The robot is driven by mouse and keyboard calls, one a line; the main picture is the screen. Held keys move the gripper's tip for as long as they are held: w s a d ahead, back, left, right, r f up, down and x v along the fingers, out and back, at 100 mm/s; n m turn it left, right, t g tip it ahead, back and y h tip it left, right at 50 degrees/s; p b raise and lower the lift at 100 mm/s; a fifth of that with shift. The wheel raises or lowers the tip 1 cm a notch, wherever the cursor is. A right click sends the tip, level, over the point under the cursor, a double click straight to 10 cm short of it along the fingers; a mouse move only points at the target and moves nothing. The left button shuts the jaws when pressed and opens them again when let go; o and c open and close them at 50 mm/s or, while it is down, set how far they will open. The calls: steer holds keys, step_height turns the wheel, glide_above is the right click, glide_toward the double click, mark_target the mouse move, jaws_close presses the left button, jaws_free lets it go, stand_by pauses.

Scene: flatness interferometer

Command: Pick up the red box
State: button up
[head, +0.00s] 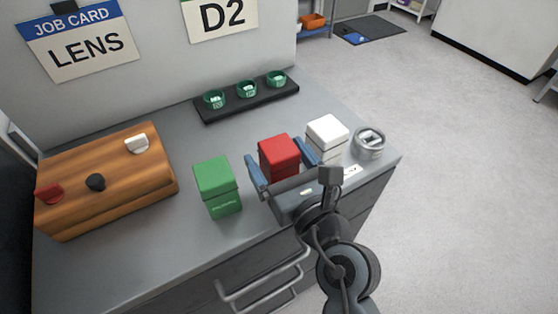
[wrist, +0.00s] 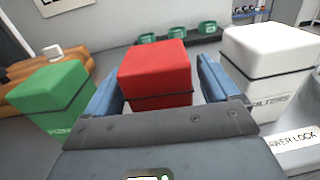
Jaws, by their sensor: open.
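The red box (head: 280,156) stands upright on the grey bench top, between a green box and a white box. My gripper (head: 283,168) is open at the front of the red box, with its two blue fingers on either side of it. In the wrist view the red box (wrist: 155,73) sits centred between the fingertips (wrist: 156,85), with small gaps showing at both sides. The lower front of the red box is hidden by my gripper's palm.
The green box (head: 217,187) stands to the left and the white box (head: 327,137) close to the right. A grey ring-shaped holder (head: 369,142) is by the bench's right edge. A black tray (head: 230,103) with green rings lies behind. A wooden block with knobs (head: 110,185) is at left.

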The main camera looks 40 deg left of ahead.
steer(key=c, duration=1)
steer(key=shift+c, duration=0.7)
steer(key=shift+r, duration=0.1)
